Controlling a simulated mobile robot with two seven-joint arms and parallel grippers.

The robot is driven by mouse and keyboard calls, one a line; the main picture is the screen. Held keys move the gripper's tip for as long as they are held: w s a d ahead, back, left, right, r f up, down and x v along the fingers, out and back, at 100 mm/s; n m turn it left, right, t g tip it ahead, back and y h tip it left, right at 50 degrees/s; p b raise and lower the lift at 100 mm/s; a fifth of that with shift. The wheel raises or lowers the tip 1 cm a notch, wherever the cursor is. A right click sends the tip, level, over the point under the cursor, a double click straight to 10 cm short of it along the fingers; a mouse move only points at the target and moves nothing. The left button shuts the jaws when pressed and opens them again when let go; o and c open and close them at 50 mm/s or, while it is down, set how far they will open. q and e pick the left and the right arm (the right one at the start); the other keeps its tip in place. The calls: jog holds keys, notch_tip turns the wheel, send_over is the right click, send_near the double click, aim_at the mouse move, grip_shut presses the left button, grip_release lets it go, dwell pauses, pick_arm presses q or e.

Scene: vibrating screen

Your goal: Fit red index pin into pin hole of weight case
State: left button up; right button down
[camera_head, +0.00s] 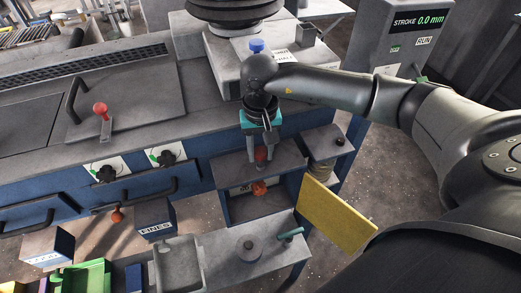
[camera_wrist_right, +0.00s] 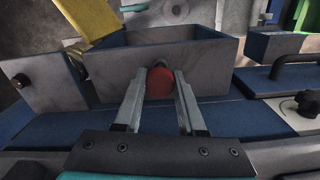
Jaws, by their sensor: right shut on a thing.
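My right gripper (camera_head: 261,147) points down at the upper edge of a grey open box (camera_head: 285,149), which looks like the weight case. Its fingers are shut on the round red head of the index pin (camera_head: 261,155). In the right wrist view the red pin head (camera_wrist_right: 160,82) sits between the two fingertips (camera_wrist_right: 157,88), against the near wall of the box (camera_wrist_right: 112,75). The pin's shaft and the pin hole are hidden, so I cannot tell whether the pin is in the hole. My left gripper is not in view.
An orange-red knob (camera_head: 259,188) shows below, in the box front. A yellow panel (camera_head: 335,215) slants out at the right. A grey ledge (camera_head: 215,262) lies below, with a round grey weight (camera_head: 249,249). A red-knobbed lever (camera_head: 101,109) stands at the left.

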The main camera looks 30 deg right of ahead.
aim_at(260, 152)
jog(key=shift+f+b, duration=0.9)
jog(key=shift+f, duration=0.1)
jog(key=shift+c, duration=2.1)
grip_release()
notch_tip(260, 152, up, 15)
jog(key=p, duration=0.2)
jog(key=shift+r, duration=0.15)
